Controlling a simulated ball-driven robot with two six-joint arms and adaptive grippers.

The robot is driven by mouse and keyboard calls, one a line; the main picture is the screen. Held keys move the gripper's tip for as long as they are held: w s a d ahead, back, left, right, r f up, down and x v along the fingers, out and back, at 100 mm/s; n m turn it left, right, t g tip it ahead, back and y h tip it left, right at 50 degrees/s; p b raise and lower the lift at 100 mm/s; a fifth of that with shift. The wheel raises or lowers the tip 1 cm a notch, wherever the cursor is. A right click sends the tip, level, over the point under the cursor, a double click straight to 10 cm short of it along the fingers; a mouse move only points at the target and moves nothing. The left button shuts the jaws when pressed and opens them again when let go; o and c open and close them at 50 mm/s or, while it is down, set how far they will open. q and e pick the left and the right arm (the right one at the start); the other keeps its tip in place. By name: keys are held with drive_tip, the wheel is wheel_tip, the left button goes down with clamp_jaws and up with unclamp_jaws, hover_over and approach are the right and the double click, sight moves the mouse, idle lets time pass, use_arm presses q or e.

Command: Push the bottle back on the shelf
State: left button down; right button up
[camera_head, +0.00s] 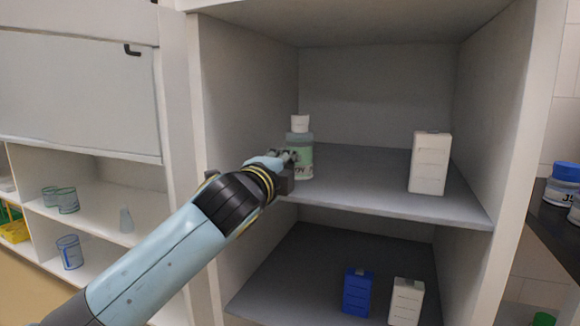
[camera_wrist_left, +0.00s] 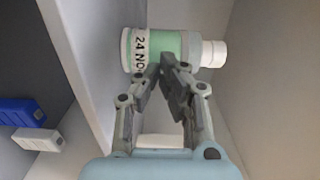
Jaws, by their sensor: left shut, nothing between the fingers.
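The bottle (camera_head: 302,150) has a white cap and a pale green label and stands upright on the upper shelf (camera_head: 378,178), towards its left side. In the left wrist view the bottle (camera_wrist_left: 165,50) appears lying sideways because that camera is turned, and part of its label lettering shows. My left gripper (camera_head: 287,160) is shut and empty, at the front of the bottle. In the left wrist view its fingertips (camera_wrist_left: 172,66) overlap the bottle's label; I cannot tell whether they touch it. My right gripper is in neither view.
A white box (camera_head: 430,163) stands at the right of the same shelf. A blue box (camera_head: 357,291) and another white box (camera_head: 406,301) stand on the lower shelf. The upper shelf is clear behind and between the bottle and white box.

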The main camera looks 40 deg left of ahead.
sight(304, 150)
use_arm(q)
drive_tip(key=shift+x, duration=0.8)
drive_tip(key=shift+w, duration=0.1)
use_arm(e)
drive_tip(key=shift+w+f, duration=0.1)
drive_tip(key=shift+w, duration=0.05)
use_arm(q)
drive_tip(key=shift+a, duration=0.1)
drive_tip(key=shift+w+r, duration=0.1)
drive_tip(key=shift+w, duration=0.25)
drive_tip(key=p+x, duration=0.1)
drive_tip(key=x, duration=1.2)
drive_tip(key=shift+w+a+f, duration=0.1)
drive_tip(key=shift+w+f, duration=0.1)
drive_tip(key=shift+w, duration=0.2)
drive_tip(key=shift+w+a, duration=0.1)
drive_tip(key=shift+w, duration=0.15)
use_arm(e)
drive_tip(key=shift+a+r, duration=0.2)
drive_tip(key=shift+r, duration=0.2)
